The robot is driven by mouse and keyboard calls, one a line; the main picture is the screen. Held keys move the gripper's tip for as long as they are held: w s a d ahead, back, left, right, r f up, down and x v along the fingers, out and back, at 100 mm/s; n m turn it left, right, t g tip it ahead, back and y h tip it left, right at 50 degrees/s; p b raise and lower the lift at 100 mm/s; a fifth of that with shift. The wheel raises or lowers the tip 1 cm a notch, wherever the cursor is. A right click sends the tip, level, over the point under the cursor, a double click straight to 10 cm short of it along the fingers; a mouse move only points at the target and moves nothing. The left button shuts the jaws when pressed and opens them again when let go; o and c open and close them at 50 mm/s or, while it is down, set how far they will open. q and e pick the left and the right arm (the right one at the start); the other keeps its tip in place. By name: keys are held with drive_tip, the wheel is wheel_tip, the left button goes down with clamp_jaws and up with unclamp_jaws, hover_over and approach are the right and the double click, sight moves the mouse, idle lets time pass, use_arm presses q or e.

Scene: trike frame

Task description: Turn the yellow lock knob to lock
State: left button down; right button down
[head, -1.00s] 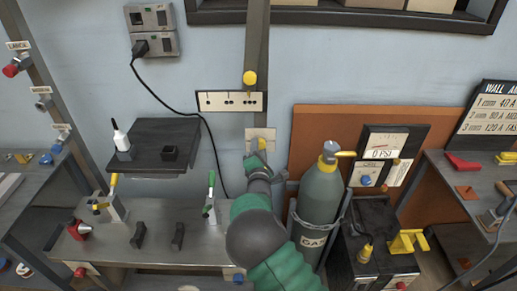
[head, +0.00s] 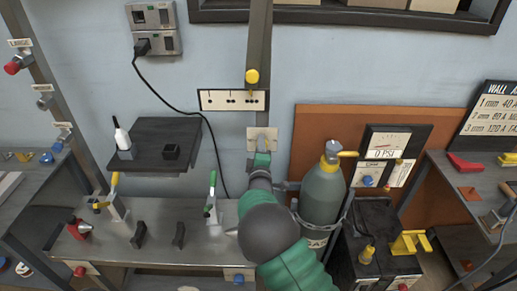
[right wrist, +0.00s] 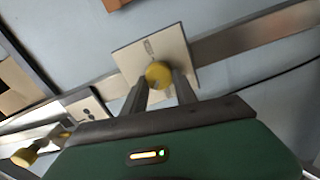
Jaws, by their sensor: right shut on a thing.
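A yellow knob (right wrist: 158,74) sits on a small pale plate (right wrist: 178,50) with dark markings, fixed to a metal post. My right gripper (right wrist: 160,84) has one finger on each side of the knob and is shut on it. In the head view the plate (head: 254,146) shows on the post, and my right gripper (head: 262,160) is right in front of it, hiding the knob. The plate's markings are too small to read. My left gripper is not in view.
Another yellow knob (head: 252,76) is higher on the post, above a pale slotted strip (head: 215,100). A grey gas cylinder (head: 322,190) stands close right of my arm. A metal bench (head: 160,235) with clamps and a dark shelf (head: 178,135) are at left.

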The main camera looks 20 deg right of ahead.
drive_tip(key=shift+s+d+f+m+b, duration=0.15)
drive_tip(key=shift+m+b, duration=2.15)
drive_tip(key=shift+m, duration=2.25)
drive_tip(key=shift+d+f+m+b, duration=0.15)
drive_tip(key=shift+m+b, duration=2.2)
drive_tip(key=shift+m, duration=2.25)
drive_tip(key=shift+s+d+f+m+b, duration=0.15)
drive_tip(key=shift+m+b, duration=2.15)
drive_tip(key=shift+m, duration=2.25)
drive_tip(key=shift+w+a, duration=0.1)
drive_tip(key=shift+a, duration=0.05)
drive_tip(key=c, duration=1.3)
unclamp_jaws()
drive_tip(key=shift+c, duration=0.2)
drive_tip(key=o, duration=0.4)
drive_tip(key=shift+w, duration=0.15)
drive_tip(key=shift+r, duration=0.3)
